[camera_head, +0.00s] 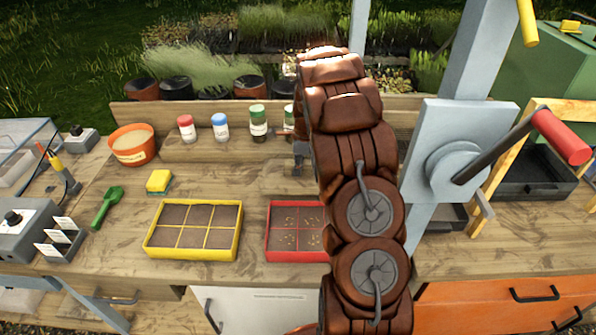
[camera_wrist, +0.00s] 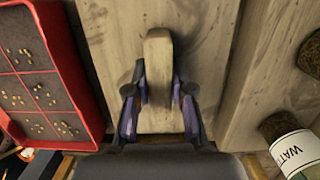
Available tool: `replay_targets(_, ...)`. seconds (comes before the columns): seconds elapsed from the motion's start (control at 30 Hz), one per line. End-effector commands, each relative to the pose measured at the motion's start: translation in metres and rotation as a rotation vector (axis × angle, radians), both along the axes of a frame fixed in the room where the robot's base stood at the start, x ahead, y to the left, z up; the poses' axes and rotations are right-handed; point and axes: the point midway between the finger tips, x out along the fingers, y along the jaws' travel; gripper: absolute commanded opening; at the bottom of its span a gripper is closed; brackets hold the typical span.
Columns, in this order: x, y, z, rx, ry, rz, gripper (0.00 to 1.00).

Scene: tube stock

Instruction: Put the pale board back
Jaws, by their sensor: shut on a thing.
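A red seed tray (camera_wrist: 80,75) is left of the gripper in the wrist view, a labelled jar (camera_wrist: 290,140) right. In the head view, a yellow tray (camera_head: 240,245), orange pot (camera_head: 133,158), sponge (camera_head: 158,182) and green scoop (camera_head: 106,205) stand left of my arm.

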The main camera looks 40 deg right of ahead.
Motion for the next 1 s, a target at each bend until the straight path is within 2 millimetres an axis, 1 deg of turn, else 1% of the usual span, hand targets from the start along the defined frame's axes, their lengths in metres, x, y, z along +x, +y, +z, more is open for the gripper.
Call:
replay_targets(0.2, -0.001, 0.000, -0.024, 0.001, 0.003, -0.001, 0.00)
replay_targets(0.27, -0.001, 0.000, -0.029, 0.000, 0.002, 0.000, 0.00)
replay_targets(0.63, 0.000, 0.000, -0.034, -0.001, 0.000, 0.001, 0.00)
replay_targets(0.67, 0.000, 0.000, -0.033, -0.001, 0.000, 0.001, 0.26)
replay_targets(0.87, 0.000, 0.000, -0.033, -0.001, 0.000, 0.000, 0.46)
replay_targets(1.0, 0.000, 0.000, -0.033, -0.001, 0.000, 0.000, 0.47)
